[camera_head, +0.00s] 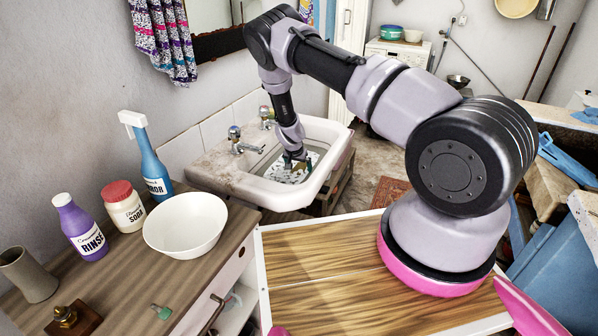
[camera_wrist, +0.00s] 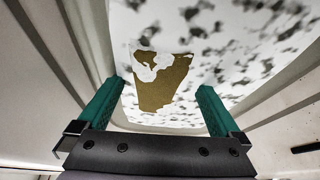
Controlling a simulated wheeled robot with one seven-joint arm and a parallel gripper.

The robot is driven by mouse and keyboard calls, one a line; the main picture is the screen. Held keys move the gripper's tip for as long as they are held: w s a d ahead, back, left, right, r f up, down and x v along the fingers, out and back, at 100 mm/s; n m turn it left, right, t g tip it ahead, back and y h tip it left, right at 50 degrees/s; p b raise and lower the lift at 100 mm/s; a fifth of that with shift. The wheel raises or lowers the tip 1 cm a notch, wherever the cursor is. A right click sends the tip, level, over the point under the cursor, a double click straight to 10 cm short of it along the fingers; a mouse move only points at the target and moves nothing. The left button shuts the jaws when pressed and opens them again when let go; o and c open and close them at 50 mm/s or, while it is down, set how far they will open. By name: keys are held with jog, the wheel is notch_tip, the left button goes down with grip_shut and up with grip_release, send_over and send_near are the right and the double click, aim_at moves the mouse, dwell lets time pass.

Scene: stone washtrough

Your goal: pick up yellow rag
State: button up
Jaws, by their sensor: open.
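The yellow rag (camera_wrist: 165,88) shows in the wrist view as a dull mustard-brown patch, partly covered by white, grey-blotched suds (camera_wrist: 230,60). My gripper (camera_wrist: 160,90) is open, its two teal fingers apart, one on each side of the patch as seen from the wrist. Nothing is visibly held between them. In the head view my gripper (camera_head: 296,160) reaches down into the white stone sink (camera_head: 332,132), over the suds. The rag cannot be made out there. How far the fingertips are above the rag is hard to tell.
The sink's walls and rim surround my gripper; taps (camera_head: 240,142) stand at its back left edge.

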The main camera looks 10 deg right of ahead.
jog(key=c, duration=1.4)
